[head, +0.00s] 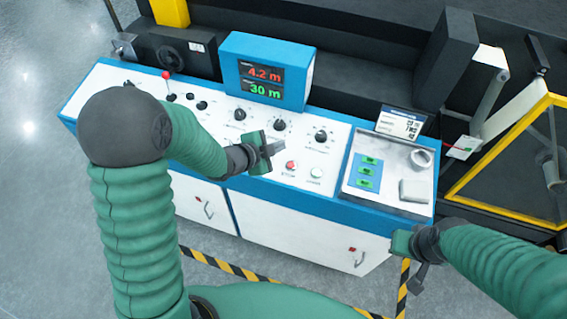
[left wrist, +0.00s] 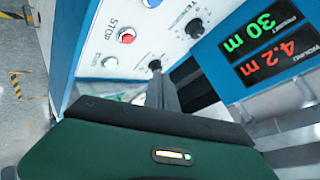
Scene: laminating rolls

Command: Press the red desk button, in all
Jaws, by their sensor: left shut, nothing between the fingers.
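The red button (head: 291,165), labelled STOP, sits on the white desk panel (head: 235,135). It also shows in the left wrist view (left wrist: 127,36). My left gripper (head: 278,149) is shut and empty. It hovers over the panel, just up and left of the red button in the head view. In the left wrist view the closed fingers (left wrist: 163,92) appear to the right of and below the button, apart from it. The button is unobstructed. My right gripper (head: 418,277) hangs low near the desk's front right; its fingers are too dark to judge.
A green button (head: 316,173) is right beside the red one. Black knobs (head: 281,124) line the panel, with a blue display box (head: 268,70) behind. A tray (head: 390,175) with green-labelled items is at the right. A red-tipped lever (head: 167,76) stands at the left.

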